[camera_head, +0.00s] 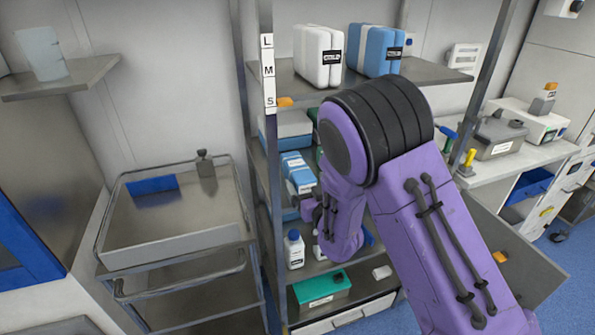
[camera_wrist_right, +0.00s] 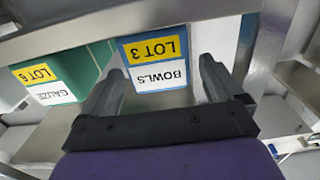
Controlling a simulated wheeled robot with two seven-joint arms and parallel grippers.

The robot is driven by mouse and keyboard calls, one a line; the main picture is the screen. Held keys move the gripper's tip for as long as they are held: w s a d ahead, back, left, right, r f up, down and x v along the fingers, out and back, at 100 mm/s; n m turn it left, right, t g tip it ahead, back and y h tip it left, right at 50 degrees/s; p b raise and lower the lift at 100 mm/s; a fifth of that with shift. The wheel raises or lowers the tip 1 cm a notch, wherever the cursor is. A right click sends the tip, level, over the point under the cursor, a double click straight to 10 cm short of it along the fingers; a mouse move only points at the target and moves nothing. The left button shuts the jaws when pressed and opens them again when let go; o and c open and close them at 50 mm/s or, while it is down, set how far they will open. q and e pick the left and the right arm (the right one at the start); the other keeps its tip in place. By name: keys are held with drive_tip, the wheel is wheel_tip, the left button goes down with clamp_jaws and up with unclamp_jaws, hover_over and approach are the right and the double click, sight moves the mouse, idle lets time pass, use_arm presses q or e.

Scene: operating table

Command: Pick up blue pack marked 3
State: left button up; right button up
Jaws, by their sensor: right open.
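A blue pack marked LOT 3 BOWLS (camera_wrist_right: 158,55) shows upside down in the right wrist view, its yellow and white label facing the camera. My right gripper (camera_wrist_right: 160,72) is open, with one finger to each side of the label in the picture; I cannot tell whether the fingers touch the pack. In the head view a blue and white pack (camera_head: 297,172) lies on a middle shelf, just left of my right wrist; its number is too small to read. My purple right arm hides much of the shelf, and the right fingertips are hard to make out there. My left gripper is not in view.
A green pack marked LOT 6 GAUZE (camera_wrist_right: 45,80) sits beside the blue one. The shelf post (camera_head: 268,140) stands close to the left of my wrist. A white bottle (camera_head: 294,249) and a teal box (camera_head: 320,288) are on lower shelves. A wire-rimmed cart (camera_head: 180,245) stands left.

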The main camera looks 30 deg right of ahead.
sight(302, 175)
drive_tip(key=p+x, duration=0.1)
drive_tip(key=x, duration=0.3)
drive_tip(key=shift+r, duration=0.1)
drive_tip(key=shift+w, duration=0.15)
drive_tip(key=c, duration=1.6)
